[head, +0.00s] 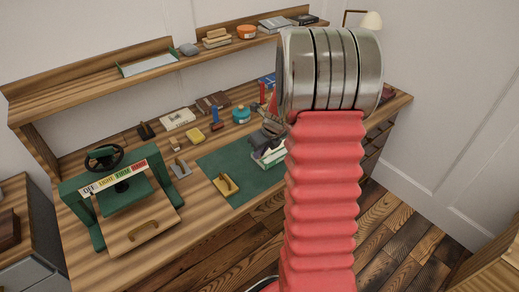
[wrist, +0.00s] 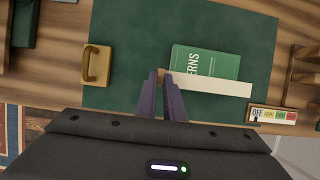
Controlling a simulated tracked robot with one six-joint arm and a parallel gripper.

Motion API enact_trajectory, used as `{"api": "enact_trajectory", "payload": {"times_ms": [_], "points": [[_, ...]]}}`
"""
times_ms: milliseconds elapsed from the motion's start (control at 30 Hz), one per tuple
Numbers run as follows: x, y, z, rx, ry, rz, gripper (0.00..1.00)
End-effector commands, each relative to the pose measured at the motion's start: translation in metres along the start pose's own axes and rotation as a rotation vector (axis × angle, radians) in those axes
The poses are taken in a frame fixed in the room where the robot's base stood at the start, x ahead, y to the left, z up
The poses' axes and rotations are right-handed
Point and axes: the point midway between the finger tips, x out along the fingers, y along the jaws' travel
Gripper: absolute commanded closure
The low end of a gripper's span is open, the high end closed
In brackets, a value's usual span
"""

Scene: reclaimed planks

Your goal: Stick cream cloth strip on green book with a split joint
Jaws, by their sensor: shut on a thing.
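The green book (wrist: 208,60) lies on the dark green mat (wrist: 130,30), with pale lettering ending in "ERNS" on its cover. The cream cloth strip (wrist: 215,86) runs along the book's lower edge in the wrist view and reaches past its right corner. My gripper (wrist: 166,75) is shut on the strip's left end, beside the book's lower left corner. I cannot tell whether the strip touches the book. In the head view my gripper (head: 273,128) is over the book (head: 268,157), which my arm partly hides. The split joint cannot be made out.
A wooden block with a handle (wrist: 97,65) stands left on the mat; it also shows in the head view (head: 225,185). A green press with a wheel (head: 118,185) stands at the bench's left. Small tools and jars line the back. The mat's left part is mostly free.

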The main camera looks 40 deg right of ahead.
Motion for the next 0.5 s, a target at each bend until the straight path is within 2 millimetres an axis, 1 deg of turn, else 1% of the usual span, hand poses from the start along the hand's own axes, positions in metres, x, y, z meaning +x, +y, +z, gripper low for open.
{"api": "enact_trajectory", "payload": {"times_ms": [100, 500], "points": [[0.009, 0.001, -0.004, 0.0, 0.001, 0.002, 1.0], [0.034, 0.001, -0.014, -0.001, 0.001, 0.002, 1.0]]}}
